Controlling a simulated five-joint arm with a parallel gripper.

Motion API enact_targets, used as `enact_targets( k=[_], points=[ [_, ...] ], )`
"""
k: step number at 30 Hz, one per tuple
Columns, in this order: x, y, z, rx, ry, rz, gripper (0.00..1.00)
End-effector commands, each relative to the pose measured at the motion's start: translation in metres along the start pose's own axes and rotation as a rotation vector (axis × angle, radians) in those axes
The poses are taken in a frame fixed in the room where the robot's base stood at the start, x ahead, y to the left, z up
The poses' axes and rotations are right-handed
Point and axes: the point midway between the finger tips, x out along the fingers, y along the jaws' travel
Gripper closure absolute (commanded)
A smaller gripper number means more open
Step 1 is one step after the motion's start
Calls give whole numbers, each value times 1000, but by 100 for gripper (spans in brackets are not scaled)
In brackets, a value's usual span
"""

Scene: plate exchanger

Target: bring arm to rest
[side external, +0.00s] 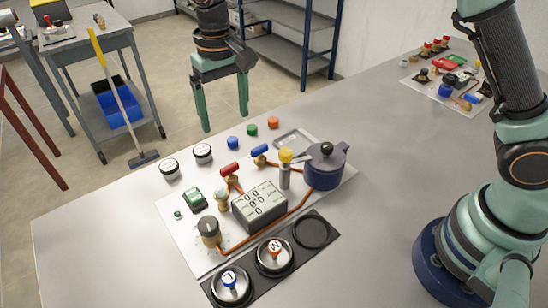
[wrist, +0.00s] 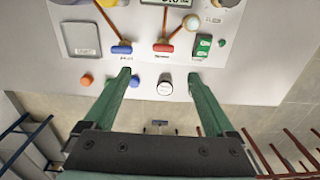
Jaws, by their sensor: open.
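My gripper (side external: 224,112) is open and empty, with its two green fingers pointing down past the far edge of the table, away from the exchanger board. In the wrist view my gripper (wrist: 159,76) has its fingers spread wide, with a white-topped round piece (wrist: 165,84) showing between them on the table below. The exchanger board (side external: 182,225) carries a red-handled valve (side external: 229,169), a blue-handled valve (side external: 260,150), a display box (side external: 259,206), a dark lidded pot (side external: 326,168), a yellow-topped post (side external: 285,170) and a black knob (side external: 209,230).
Blue (side external: 233,143), green (side external: 252,130) and orange (side external: 273,123) caps stand along the table's far edge. A black tray (side external: 290,252) holds two discs marked L and M, with one empty ring. A second board (side external: 462,100) sits at the back right. A grey cart (side external: 88,50) stands beyond.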

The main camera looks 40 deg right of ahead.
Motion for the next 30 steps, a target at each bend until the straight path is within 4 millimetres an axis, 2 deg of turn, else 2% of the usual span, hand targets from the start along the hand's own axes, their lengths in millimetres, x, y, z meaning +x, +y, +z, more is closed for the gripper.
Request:
enact_targets(
  k=[7, 15, 22, 30],
  points=[
    [-52, 59, 15, 3, 98, -37, 10],
    [-90, 128, 55, -2, 227, -55, 10],
    [-100, 178, 100, -7, 340, -45, 10],
    [-89, 215, 145, -13, 448, -12, 10]
  ],
)
